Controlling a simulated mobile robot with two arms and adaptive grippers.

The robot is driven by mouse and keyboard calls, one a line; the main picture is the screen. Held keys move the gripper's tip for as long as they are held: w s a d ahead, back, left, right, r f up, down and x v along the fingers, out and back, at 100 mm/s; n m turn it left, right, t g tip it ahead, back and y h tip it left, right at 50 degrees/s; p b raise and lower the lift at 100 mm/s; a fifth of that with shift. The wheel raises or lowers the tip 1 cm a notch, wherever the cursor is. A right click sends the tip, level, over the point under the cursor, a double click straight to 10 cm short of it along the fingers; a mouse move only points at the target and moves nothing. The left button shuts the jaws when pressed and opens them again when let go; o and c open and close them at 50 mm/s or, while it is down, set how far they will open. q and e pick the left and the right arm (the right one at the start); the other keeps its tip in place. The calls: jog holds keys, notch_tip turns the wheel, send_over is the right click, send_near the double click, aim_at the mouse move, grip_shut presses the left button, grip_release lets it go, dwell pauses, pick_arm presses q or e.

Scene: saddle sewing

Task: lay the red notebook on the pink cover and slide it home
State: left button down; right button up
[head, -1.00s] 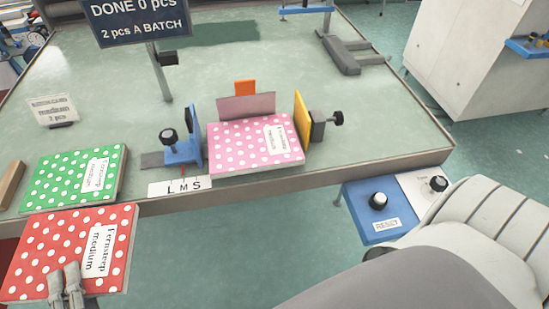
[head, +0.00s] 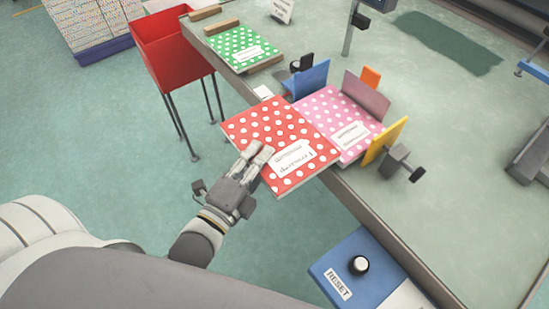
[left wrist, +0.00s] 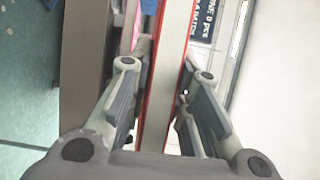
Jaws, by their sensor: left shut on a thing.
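The red notebook (head: 262,125) with white dots and a white label is held roughly flat at the table's front edge. It also shows edge-on between the fingers in the left wrist view (left wrist: 165,90). My left gripper (head: 257,155) is shut on its near side. The pink cover (head: 325,105), dotted and labelled, lies on the table just beyond it. The red notebook's far edge meets or slightly overlaps the pink cover's near edge in the head view; I cannot tell whether they touch. My right gripper is not in view.
A blue stop (head: 311,79), a mauve back plate (head: 364,96), an orange tab (head: 371,76) and a yellow stop (head: 384,143) surround the pink cover. A green notebook (head: 232,43) lies farther left. A red bin (head: 172,45) stands beside the table. A RESET box (head: 335,270) is at the front.

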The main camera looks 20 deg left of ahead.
aim_at(304, 136)
pick_arm(q)
jog(key=shift+s+d, duration=0.1)
jog(key=shift+d, duration=0.25)
jog(key=shift+a, duration=0.25)
jog(key=shift+w+d, duration=0.25)
jog(key=shift+w, duration=0.05)
jog(key=w+d, duration=0.2)
jog(key=w, duration=0.1)
jog(key=w+d+p, duration=0.1)
jog(key=w+d, duration=0.1)
jog(key=w, duration=0.1)
jog(key=w+d+f, duration=0.1)
jog(key=w+d, duration=0.1)
jog(key=w, duration=0.1)
jog(key=shift+w+d+p, duration=0.15)
jog(key=shift+p, duration=0.15)
jog(key=shift+w+f, duration=0.15)
jog(key=shift+f, duration=0.2)
jog(key=shift+f+b, duration=0.35)
jog(key=shift+b, duration=0.15)
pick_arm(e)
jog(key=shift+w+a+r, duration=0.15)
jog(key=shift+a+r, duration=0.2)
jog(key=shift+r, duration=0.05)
pick_arm(q)
jog(key=shift+f, duration=0.35)
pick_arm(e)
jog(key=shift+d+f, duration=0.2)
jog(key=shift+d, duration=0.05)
